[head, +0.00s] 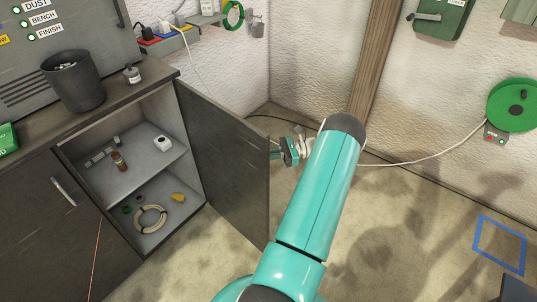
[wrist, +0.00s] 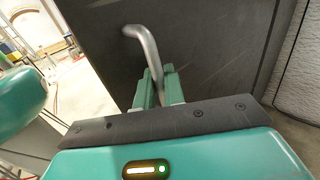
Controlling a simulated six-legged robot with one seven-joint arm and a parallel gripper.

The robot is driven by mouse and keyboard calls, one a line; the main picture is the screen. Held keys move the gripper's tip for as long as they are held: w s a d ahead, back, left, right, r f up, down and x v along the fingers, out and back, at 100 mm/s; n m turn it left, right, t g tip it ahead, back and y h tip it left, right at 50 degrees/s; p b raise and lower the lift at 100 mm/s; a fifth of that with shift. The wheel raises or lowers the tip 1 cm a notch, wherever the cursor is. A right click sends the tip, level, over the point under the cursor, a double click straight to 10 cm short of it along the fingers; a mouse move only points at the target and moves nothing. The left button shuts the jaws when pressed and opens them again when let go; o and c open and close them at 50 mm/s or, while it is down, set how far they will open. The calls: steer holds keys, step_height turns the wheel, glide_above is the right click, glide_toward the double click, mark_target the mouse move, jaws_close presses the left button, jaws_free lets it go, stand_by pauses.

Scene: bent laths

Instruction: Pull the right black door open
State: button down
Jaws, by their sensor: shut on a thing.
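The right black door (head: 228,165) stands swung well out from the cabinet, so the shelves inside show. My gripper (head: 284,151) is at the outer face of this door, near its free edge, partly behind my teal arm in the head view. In the wrist view the two green fingers (wrist: 159,84) are shut on the bent metal door handle (wrist: 146,52). The handle's upper part shows above the fingers; its lower part is hidden. The dark door panel (wrist: 215,55) fills the middle of the wrist view.
The left black door (head: 65,235) is shut. A dark bin (head: 73,80) stands on the top. A white cable (head: 405,163) runs along the wall. The floor at right is largely clear.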

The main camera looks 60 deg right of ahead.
steer(key=c, duration=1.6)
jaws_free()
steer(key=shift+w, duration=0.1)
steer(key=shift+c, duration=0.2)
steer(key=v, duration=1.4)
steer(key=shift+a, duration=0.1)
